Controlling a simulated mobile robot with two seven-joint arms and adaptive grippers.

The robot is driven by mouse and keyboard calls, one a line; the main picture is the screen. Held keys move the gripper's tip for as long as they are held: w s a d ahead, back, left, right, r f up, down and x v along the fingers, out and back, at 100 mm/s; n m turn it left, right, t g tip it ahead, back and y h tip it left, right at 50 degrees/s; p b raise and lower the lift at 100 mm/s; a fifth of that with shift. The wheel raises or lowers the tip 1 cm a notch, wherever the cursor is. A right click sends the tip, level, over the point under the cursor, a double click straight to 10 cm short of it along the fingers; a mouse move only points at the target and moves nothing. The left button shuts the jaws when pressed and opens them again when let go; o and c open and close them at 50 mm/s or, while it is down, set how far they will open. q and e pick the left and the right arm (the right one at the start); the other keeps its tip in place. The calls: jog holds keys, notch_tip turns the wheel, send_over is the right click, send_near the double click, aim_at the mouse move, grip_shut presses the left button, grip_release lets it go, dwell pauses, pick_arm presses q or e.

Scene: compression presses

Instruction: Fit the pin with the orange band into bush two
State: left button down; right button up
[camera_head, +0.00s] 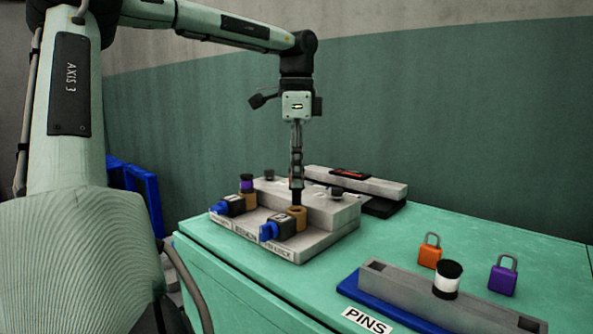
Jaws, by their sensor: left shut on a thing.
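My left gripper (297,168) points straight down over the press block (335,208). It is shut on a dark pin (297,194), of which only a black part shows below the fingers. No orange band can be made out on it. The pin stands upright, its lower end at the mouth of the front tan bush (297,213). I cannot tell whether it is inside the bush or just above it. The other tan bush (249,198), to the left, holds a pin with a purple band (247,184). My right gripper is not in view.
Two blue-knobbed clamps (277,229) (228,206) stand before the bushes. A grey pin rack (395,283) on a blue base, labelled PINS, holds a white-banded pin (447,280). Orange (430,251) and purple (503,276) padlocks stand nearby. A grey bar (355,182) lies behind the press.

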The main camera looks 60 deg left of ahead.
aim_at(297, 191)
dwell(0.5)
pick_arm(q)
jog(key=shift+f+b, duration=1.6)
jog(key=shift+f, duration=0.7)
jog(key=c, duration=1.2)
grip_release()
jog(key=shift+o, duration=0.2)
jog(key=shift+r, duration=0.1)
notch_tip(297, 191, up, 12)
